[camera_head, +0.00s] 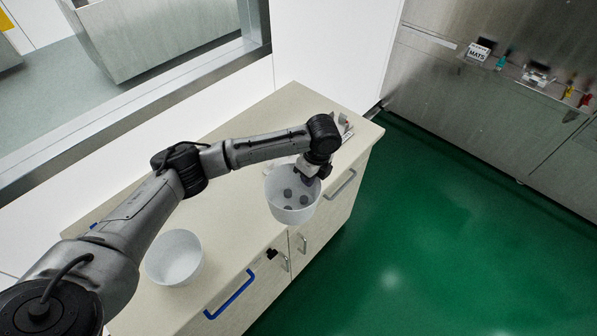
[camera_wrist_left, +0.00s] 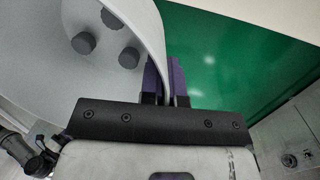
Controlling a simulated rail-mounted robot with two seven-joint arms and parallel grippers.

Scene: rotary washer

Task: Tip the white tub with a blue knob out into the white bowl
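The white tub (camera_head: 291,212) is at the counter's front edge, upright or nearly so, and seems to be held above the top. Several dark grey round pieces (camera_head: 288,194) lie inside it. My left gripper (camera_wrist_left: 163,82) has its purple fingers on either side of the tub's wall (camera_wrist_left: 152,35) at the rim, shut on it. In the head view the gripper (camera_head: 308,178) is at the tub's far right rim. No blue knob shows on the tub. The white bowl (camera_head: 174,258) stands on the counter at the near left and looks empty. My right gripper is not in view.
The pale counter (camera_head: 225,225) has clear top between tub and bowl. Its front has a blue handle (camera_head: 230,295) and metal handles. Small items (camera_head: 345,126) lie at its far end. Green floor (camera_head: 440,230) is open to the right; a white wall stands behind.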

